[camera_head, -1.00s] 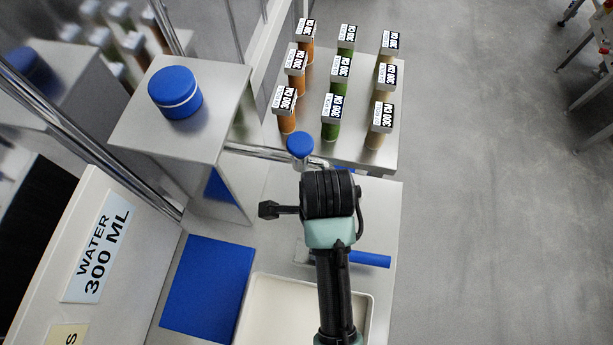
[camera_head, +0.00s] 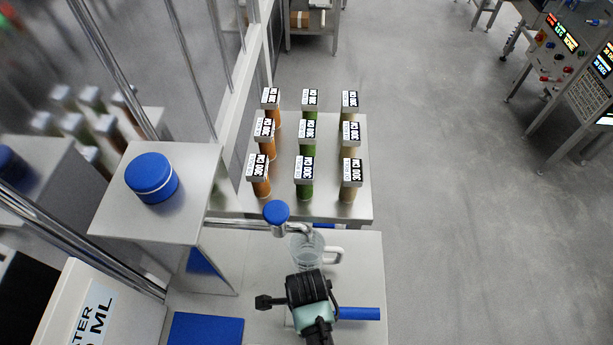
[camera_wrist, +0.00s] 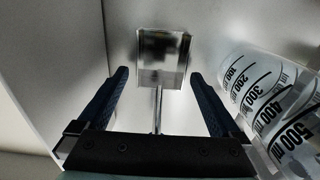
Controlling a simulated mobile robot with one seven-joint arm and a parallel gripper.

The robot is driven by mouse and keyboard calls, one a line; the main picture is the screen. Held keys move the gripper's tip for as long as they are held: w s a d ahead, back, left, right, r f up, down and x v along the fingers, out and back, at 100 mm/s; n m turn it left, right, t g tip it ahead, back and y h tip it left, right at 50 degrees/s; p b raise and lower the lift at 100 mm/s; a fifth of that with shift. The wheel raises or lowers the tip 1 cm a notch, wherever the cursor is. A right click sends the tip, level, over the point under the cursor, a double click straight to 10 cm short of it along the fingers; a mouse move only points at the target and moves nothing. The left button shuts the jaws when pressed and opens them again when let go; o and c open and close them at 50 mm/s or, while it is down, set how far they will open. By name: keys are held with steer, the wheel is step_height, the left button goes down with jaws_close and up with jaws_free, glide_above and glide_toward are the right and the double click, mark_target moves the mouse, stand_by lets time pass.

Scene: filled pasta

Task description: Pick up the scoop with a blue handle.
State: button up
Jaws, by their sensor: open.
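The scoop's blue handle (camera_head: 357,313) shows in the head view, lying on the steel table to the right of my wrist. The rest of the scoop is mostly hidden there by my arm. In the wrist view, a shiny metal scoop head (camera_wrist: 162,58) with a thin shaft lies ahead, between and beyond my fingers. The blue handle is out of sight there, below the frame or behind the gripper body. My gripper (camera_wrist: 158,78) is open and empty, its two dark fingers on either side of the shaft line. The fingertips are hidden in the head view.
A clear measuring cup (camera_wrist: 265,105) stands close to the right finger; it also shows in the head view (camera_head: 307,248) beneath a blue-topped tap (camera_head: 277,212). Several labelled jars (camera_head: 305,180) stand behind. A blue mat (camera_head: 205,329) lies left. A raised stand (camera_head: 160,215) is at left.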

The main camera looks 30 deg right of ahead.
steer(key=shift+f, duration=0.6)
steer(key=c, duration=1.3)
steer(key=shift+o, duration=0.2)
steer(key=shift+r, duration=0.1)
step_height(320, 180, up, 10)
steer(key=shift+b, duration=0.4)
